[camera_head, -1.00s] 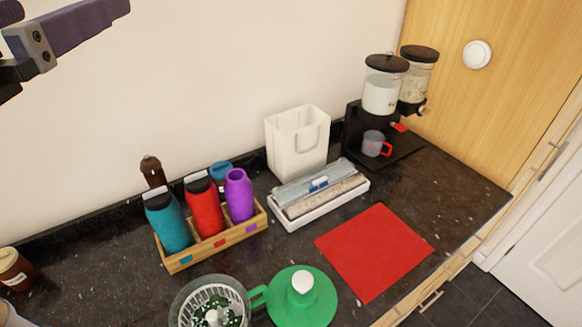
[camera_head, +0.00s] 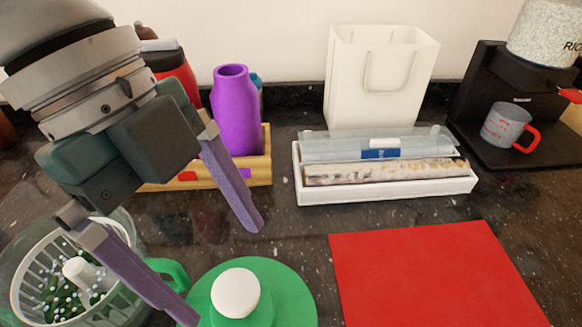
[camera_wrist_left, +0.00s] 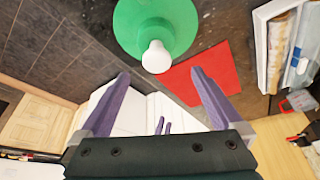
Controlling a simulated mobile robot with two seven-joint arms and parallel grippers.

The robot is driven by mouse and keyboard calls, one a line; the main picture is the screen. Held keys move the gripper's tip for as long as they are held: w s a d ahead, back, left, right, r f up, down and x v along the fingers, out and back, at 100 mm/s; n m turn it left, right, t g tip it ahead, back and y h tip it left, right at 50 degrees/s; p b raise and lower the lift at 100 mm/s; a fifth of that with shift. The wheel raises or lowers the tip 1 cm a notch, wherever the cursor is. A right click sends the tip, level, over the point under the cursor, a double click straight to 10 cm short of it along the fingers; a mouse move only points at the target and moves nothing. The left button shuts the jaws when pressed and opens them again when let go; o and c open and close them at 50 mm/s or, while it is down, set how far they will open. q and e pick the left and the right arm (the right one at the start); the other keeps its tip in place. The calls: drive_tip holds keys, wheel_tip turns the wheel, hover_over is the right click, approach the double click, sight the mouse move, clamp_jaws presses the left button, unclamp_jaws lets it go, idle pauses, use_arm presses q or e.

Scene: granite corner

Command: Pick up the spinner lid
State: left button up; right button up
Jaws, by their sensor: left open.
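The spinner lid (camera_head: 275,285) is a green disc with a white round knob (camera_head: 236,293) on top. It lies on the dark counter at the bottom of the head view, its lower edge cut off. It also shows at the top of the left wrist view (camera_wrist_left: 140,25). My left gripper (camera_head: 222,274) is open and empty, its purple fingers pointing toward the knob. In the left wrist view the knob appears just beyond the gap between the fingertips. Two small purple prongs (camera_wrist_left: 163,126) in the left wrist view look like my right gripper; their opening is unclear.
The clear spinner bowl with white basket (camera_head: 35,290) and greens stands left of the lid. A red mat (camera_head: 430,270) lies right. Behind are a bottle crate (camera_head: 258,165), a white tray (camera_head: 400,190) of boxes, a white bag (camera_head: 370,80) and a black dispenser (camera_head: 480,95).

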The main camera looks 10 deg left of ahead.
sight(251, 306)
use_arm(q)
drive_tip(key=x, duration=0.2)
drive_tip(key=shift+s+d+f, duration=0.1)
drive_tip(key=shift+s+f, duration=0.1)
drive_tip(key=shift+f, duration=0.05)
drive_tip(key=x, duration=0.6)
drive_tip(key=shift+a+f, duration=0.1)
drive_tip(key=shift+a, duration=0.15)
drive_tip(key=shift+c, duration=0.2)
clamp_jaws()
